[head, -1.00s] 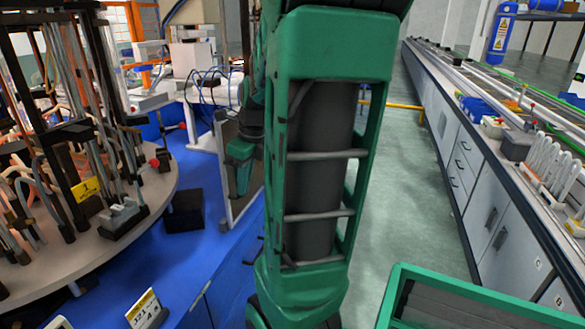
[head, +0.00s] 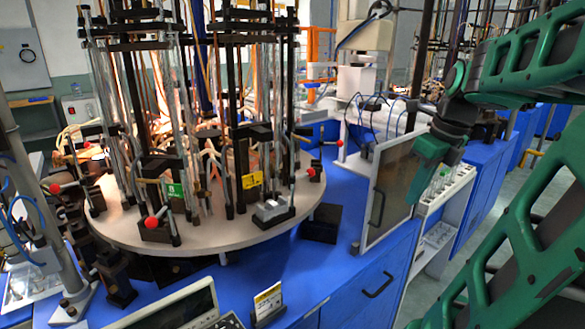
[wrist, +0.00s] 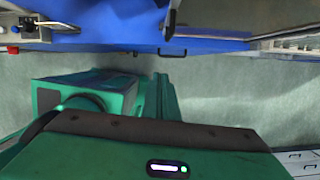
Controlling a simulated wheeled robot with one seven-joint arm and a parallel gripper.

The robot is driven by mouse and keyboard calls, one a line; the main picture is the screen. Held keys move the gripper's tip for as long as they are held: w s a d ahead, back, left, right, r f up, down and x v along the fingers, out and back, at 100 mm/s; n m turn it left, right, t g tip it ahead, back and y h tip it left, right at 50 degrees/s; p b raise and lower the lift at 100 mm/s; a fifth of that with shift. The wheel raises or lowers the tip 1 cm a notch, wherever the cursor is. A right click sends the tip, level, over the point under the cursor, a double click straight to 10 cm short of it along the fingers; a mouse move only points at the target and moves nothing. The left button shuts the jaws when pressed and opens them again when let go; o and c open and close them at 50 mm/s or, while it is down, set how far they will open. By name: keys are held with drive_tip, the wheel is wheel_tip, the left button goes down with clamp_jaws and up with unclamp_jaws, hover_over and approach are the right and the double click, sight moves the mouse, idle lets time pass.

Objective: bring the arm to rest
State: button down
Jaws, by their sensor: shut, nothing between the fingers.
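My arm is green and folded along the right side of the head view. At its end my gripper (head: 415,196) points down and a little left, in front of a framed panel beside the blue bench. It is small in this view, and its fingertips are hard to make out. It appears shut and empty, apart from the round table. The wrist view looks down on green parts of my own body above a grey floor, with no held thing showing.
A round table (head: 215,240) with glass tubes and black posts stands on the blue bench (head: 345,268). A framed panel (head: 385,190) and a rack of tubes (head: 443,185) stand close to my gripper. A black box (head: 321,223) sits beside the table. Grey floor shows in the wrist view (wrist: 235,85).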

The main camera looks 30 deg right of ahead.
drive_tip(key=s+a+f+n+g, duration=0.1)
drive_tip(key=s+a+f+n, duration=0.2)
drive_tip(key=n, duration=1.1)
drive_tip(key=s+a+f+n+g, duration=0.2)
drive_tip(key=s+a+f+n, duration=0.1)
drive_tip(key=a+f+n, duration=0.5)
drive_tip(key=shift+a+f+n, duration=0.35)
drive_tip(key=shift+a+n, duration=1.35)
drive_tip(key=shift+n, duration=1.9)
drive_tip(key=shift+s+d, duration=0.15)
drive_tip(key=shift+s, duration=0.05)
